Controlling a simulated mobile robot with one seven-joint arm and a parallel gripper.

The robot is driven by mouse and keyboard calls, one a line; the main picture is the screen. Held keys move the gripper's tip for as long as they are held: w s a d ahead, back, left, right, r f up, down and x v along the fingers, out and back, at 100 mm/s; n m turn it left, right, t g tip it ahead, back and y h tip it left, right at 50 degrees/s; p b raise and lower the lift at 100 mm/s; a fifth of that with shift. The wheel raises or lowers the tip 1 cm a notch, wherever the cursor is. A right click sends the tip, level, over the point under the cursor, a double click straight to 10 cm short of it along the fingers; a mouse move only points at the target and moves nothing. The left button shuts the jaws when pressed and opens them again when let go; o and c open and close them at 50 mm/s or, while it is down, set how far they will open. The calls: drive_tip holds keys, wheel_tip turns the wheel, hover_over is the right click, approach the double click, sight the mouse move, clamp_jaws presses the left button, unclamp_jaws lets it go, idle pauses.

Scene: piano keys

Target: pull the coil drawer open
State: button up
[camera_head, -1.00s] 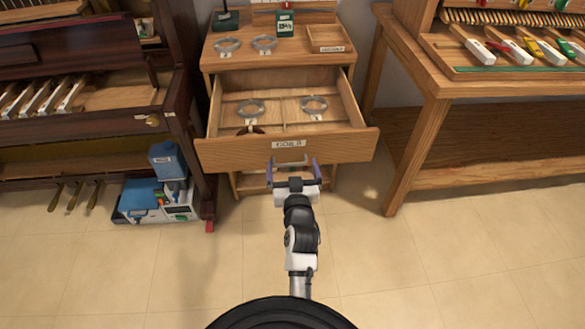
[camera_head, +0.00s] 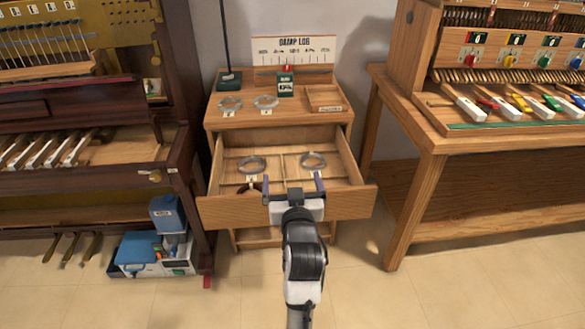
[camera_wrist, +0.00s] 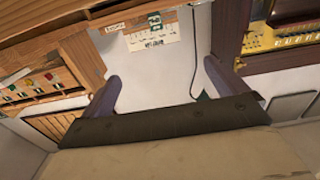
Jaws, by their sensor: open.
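The coil drawer (camera_head: 345,205) stands pulled out from the wooden cabinet (camera_head: 290,117), with its inside showing. In it lie two ring-shaped coils, one on the left (camera_head: 252,164) and one on the right (camera_head: 313,161), and a dark round item partly in view at the left. My gripper (camera_head: 293,184) is open and empty, with its purple fingers at the drawer front's upper edge in the head picture. It hides the front's middle, including the label and handle. I cannot tell the gap to the drawer. In the wrist view, the open fingers (camera_wrist: 163,80) show nothing between them.
Two more coils (camera_head: 266,101), a green box (camera_head: 286,87) and a small tray (camera_head: 325,98) sit on the cabinet top. A wooden key bench (camera_head: 440,135) stands right, a dark piano (camera_head: 100,185) left. A blue-lidded box (camera_head: 138,250) is on the floor at left.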

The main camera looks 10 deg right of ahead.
wheel_tip(320, 180, up, 4)
drive_tip(key=shift+f, duration=0.1)
idle(0.4)
